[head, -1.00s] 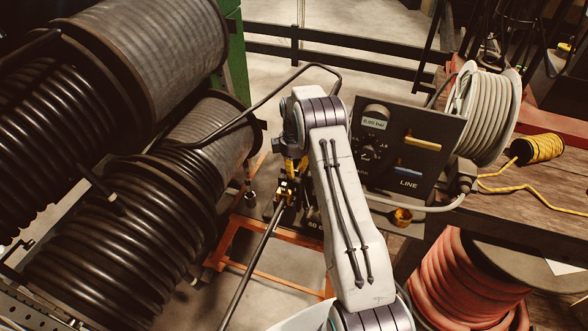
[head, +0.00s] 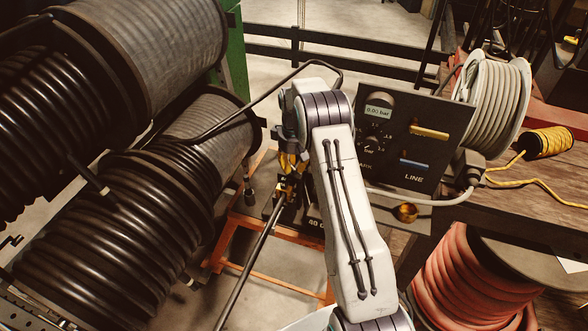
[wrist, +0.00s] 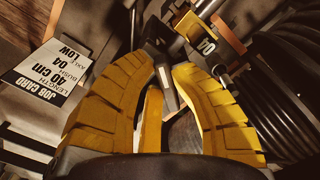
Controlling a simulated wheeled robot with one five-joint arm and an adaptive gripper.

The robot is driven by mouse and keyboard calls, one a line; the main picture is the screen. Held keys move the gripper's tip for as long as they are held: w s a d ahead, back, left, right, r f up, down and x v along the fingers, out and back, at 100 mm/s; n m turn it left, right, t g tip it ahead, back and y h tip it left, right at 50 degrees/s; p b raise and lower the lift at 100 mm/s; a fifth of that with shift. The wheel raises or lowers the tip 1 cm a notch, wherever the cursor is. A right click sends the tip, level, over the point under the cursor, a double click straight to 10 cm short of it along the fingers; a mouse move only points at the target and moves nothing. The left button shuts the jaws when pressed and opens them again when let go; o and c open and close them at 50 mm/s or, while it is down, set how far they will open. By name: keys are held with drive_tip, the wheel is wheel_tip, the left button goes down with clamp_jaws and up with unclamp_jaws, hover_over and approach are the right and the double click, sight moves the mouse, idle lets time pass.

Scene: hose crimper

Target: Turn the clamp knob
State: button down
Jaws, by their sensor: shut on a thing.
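My gripper (head: 288,165) is at the crimper (head: 282,192), left of the panel in the head view, and my own arm hides part of it. In the wrist view the yellow fingers of my gripper (wrist: 164,72) come together on a dark part with a pale edge, which I take for the clamp knob (wrist: 168,92). The fingers cover most of it, so its turn angle cannot be told.
A job card (wrist: 45,75) lies left of the fingers. Large black hose reels (head: 110,220) stand close on the left. A dark panel (head: 430,110) marked LINE, a pale hose reel (head: 495,95) and a red hose coil (head: 470,285) are on the right. A long rod (head: 248,260) extends toward me.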

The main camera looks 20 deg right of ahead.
drive_tip(key=m, duration=0.2)
drive_tip(key=m+b, duration=0.1)
drive_tip(key=m, duration=0.2)
drive_tip(key=shift+s+a+f+m, duration=0.1)
drive_tip(key=shift+s+a+m, duration=0.05)
drive_tip(key=shift+a+m, duration=0.2)
drive_tip(key=shift+a+m+b, duration=0.15)
drive_tip(key=shift+m+b, duration=0.15)
drive_tip(key=shift+m, duration=0.75)
drive_tip(key=shift+a+m+b, duration=0.1)
drive_tip(key=shift+m+b, duration=0.15)
drive_tip(key=shift+m, duration=0.75)
drive_tip(key=c, duration=1.1)
unclamp_jaws()
drive_tip(key=shift+o, duration=0.2)
wheel_tip(320, 180, up, 12)
